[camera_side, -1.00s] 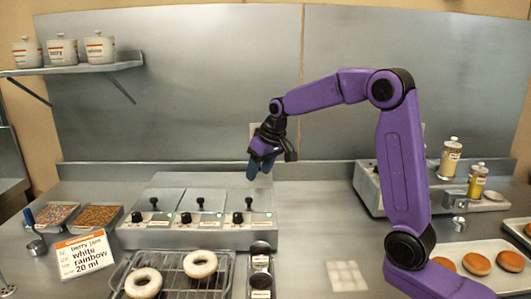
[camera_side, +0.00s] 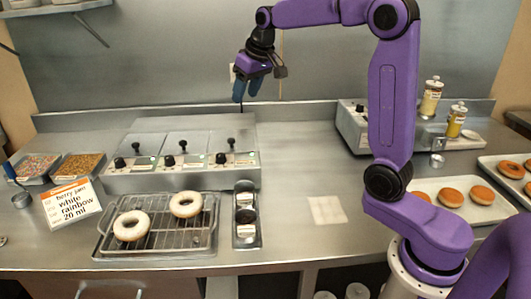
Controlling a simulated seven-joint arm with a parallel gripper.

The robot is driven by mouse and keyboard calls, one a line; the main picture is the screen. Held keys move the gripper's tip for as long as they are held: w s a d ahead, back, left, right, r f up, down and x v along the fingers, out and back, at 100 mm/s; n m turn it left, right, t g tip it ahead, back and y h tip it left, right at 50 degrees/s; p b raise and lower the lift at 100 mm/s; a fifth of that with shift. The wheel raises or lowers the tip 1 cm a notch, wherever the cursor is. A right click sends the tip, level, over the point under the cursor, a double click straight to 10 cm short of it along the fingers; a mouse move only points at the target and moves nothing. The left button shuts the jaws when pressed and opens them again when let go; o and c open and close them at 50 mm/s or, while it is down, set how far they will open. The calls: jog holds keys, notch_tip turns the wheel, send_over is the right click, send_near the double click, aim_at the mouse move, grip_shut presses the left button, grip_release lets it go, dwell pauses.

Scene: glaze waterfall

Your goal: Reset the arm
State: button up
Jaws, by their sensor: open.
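My gripper (camera_side: 246,92) hangs in the air above the back right of the lidded metal warmer unit (camera_side: 180,180), pointing down. Its dark blue fingers are apart with nothing between them. It touches nothing that I can see. My purple arm reaches in from the right, bent high over the counter.
A wire rack on a tray (camera_side: 208,243) holds two white-glazed donuts (camera_side: 131,226). An order card (camera_side: 71,203) and sprinkle trays (camera_side: 78,166) stand left.

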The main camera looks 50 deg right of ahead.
jog(key=s+a+f+n+g+y, duration=0.1)
jog(key=s+a+f+n, duration=0.2)
jog(key=s+a, duration=0.35)
jog(key=s+a+f+n+g, duration=0.1)
jog(key=s+a+f+n, duration=0.2)
jog(key=s+a, duration=0.35)
jog(key=s+d+f+n+g, duration=0.1)
jog(key=s+d+f+n, duration=0.1)
jog(key=s, duration=1)
jog(key=s+d+f+n+g, duration=0.1)
jog(key=s+f+n, duration=0.3)
jog(key=s, duration=0.7)
jog(key=shift+s+d+f+n+h, duration=0.3)
jog(key=shift+s+d, duration=0.05)
jog(key=shift+d, duration=0.15)
